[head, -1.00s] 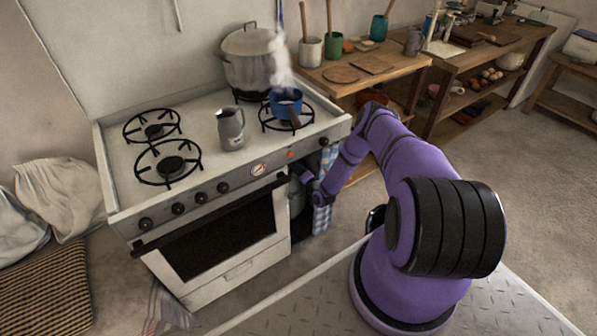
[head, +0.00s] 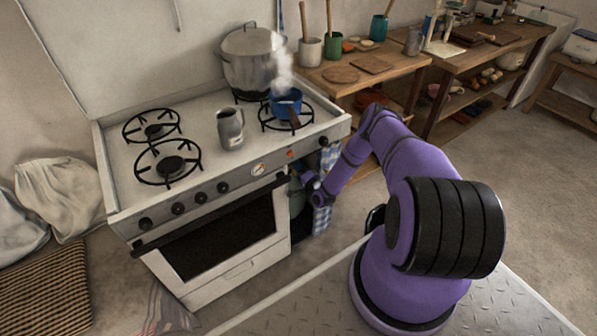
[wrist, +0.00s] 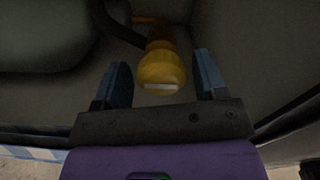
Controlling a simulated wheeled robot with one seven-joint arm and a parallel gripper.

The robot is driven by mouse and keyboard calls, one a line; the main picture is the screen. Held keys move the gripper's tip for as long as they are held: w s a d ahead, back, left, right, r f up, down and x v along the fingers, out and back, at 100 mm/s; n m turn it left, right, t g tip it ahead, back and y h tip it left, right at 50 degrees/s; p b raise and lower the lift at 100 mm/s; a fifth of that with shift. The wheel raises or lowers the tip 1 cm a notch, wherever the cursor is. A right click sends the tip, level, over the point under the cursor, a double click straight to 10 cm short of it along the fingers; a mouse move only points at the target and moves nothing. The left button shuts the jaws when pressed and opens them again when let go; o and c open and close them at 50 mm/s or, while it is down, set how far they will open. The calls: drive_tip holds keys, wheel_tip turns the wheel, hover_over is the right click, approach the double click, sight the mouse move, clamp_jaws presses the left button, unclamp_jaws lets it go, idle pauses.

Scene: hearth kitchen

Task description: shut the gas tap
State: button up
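A yellow, rounded tap knob (wrist: 161,72) with a pale bar on its face shows in the wrist view, with an orange-brown stem behind it. My gripper (wrist: 161,64) is open, with one blue-grey finger on each side of the knob. Gaps show between the fingers and the knob. A dark hose (wrist: 122,28) runs up and left from the tap. In the head view my gripper (head: 306,180) reaches into the shaded space at the stove's right side, beside a grey-green rounded body (head: 296,203). The tap is hidden in the head view.
The white stove (head: 220,235) stands left of my arm. On it are a steaming blue pan (head: 285,103), a grey jug (head: 230,128) and a large pot (head: 250,70). A blue checked cloth (head: 321,218) hangs close by my gripper. A wooden bench (head: 400,62) stands behind.

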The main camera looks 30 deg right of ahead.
drive_tip(key=s, duration=1)
drive_tip(key=shift+s+d, duration=0.2)
drive_tip(key=shift+s, duration=0.2)
idle(0.4)
